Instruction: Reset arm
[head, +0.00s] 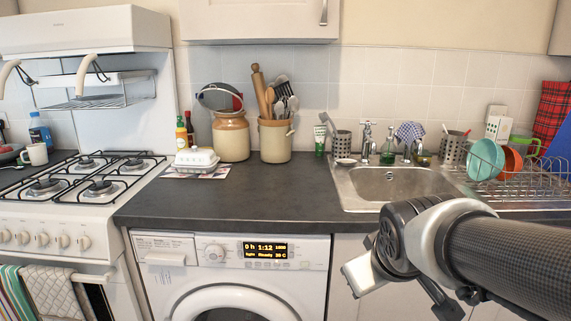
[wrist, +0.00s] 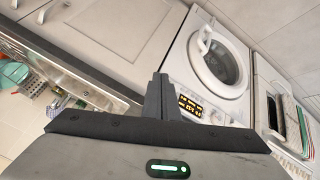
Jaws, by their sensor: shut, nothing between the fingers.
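My arm reaches in from the right of the head view, in front of the counter's front edge and below the sink. In the wrist view my gripper (wrist: 159,88) is shut, its two dark fingers together with nothing between them. In the head view its fingertips cannot be made out. The white washer (head: 235,275) stands under the counter with its display lit; it also shows in the wrist view (wrist: 222,88), apart from the fingers. Its round door looks closed in both views.
The dark countertop (head: 230,202) has a clear middle. A white gas stove (head: 75,215) stands at the left. Crocks with utensils (head: 275,140) stand at the back. A metal sink (head: 350,185) and a dish rack (head: 520,180) with bowls are at the right. White cabinet doors (wrist: 110,30) are beside the washer.

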